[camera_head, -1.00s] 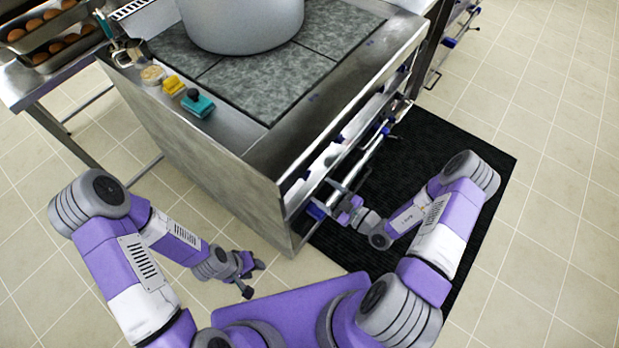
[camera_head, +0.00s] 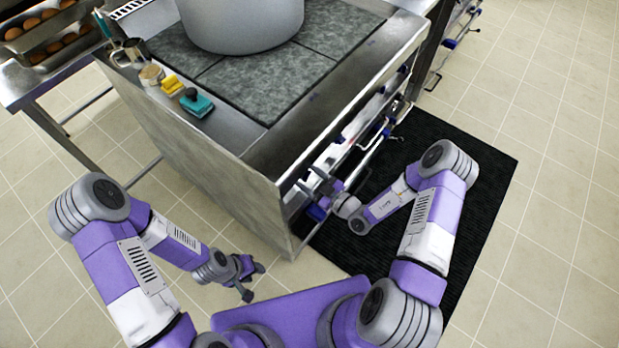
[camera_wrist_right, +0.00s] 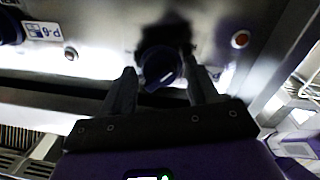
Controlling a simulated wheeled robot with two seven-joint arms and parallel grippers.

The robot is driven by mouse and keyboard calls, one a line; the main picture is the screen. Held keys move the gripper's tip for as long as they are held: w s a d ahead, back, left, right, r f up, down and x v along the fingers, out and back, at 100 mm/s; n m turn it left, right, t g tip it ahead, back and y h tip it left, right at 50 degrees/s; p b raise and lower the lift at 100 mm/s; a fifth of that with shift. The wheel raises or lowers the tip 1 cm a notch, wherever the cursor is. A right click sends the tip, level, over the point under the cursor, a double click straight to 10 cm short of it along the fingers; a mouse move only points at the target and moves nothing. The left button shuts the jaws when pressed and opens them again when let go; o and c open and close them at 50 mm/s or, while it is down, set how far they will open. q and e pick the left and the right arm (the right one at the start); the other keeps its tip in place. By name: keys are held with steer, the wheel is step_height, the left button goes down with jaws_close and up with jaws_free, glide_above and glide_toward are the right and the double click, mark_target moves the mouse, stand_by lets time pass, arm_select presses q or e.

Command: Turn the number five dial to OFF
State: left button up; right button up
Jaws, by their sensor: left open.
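The stove's front panel carries blue dials; one shows in the head view (camera_head: 317,212) near the left front corner. In the right wrist view a dark blue dial (camera_wrist_right: 160,70) with a pale mark lies between the fingers of my right gripper (camera_wrist_right: 160,78). The fingers are apart, with a visible gap on the left side. Dark shadow hides part of the dial, and I cannot read its number. An upside-down label that looks like P-6 (camera_wrist_right: 45,31) is to its left. My left gripper (camera_head: 247,279) is open and empty, low beside the stove.
A large pot (camera_head: 240,22) stands on the stove top (camera_head: 290,75). A teal item (camera_head: 197,103) and a yellow item (camera_head: 172,85) lie on its left ledge. A rail (camera_head: 375,142) runs along the front. A black mat (camera_head: 440,180) covers the floor there.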

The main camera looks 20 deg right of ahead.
steer(key=c, duration=0.8)
